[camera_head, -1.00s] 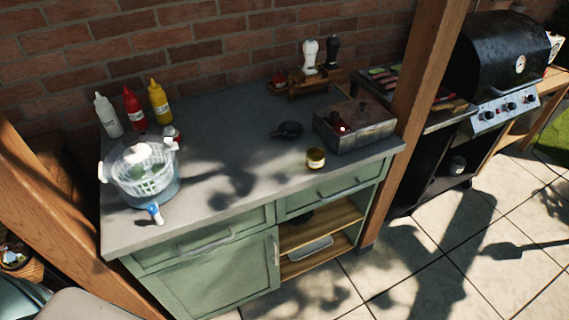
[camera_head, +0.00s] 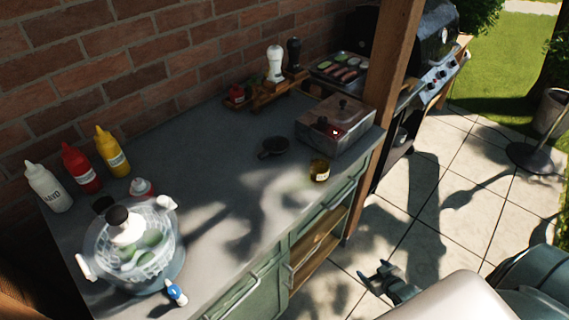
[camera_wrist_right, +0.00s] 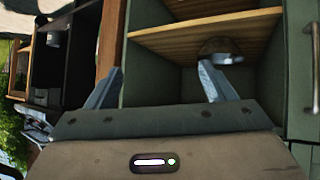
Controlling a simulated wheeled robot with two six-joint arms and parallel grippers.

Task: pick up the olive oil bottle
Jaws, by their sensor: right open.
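I cannot make out an olive oil bottle in either view. The bottles on the counter (camera_head: 215,205) are a white one (camera_head: 48,188), a red one (camera_head: 81,168) and a yellow one (camera_head: 111,151), standing at the wall on the left. My right gripper (camera_head: 381,278) is in front of the cabinet, out over the paving and apart from the counter. In the right wrist view its two fingers (camera_wrist_right: 158,85) are spread and empty, facing the open shelves. My left gripper is not in view.
A clear bowl with a white basket (camera_head: 135,245) stands at the counter's left. A dark round item (camera_head: 273,147), a small jar (camera_head: 319,170) and a metal box (camera_head: 335,125) are farther right. A wooden post (camera_head: 393,70) rises beside the counter. The counter's middle is clear.

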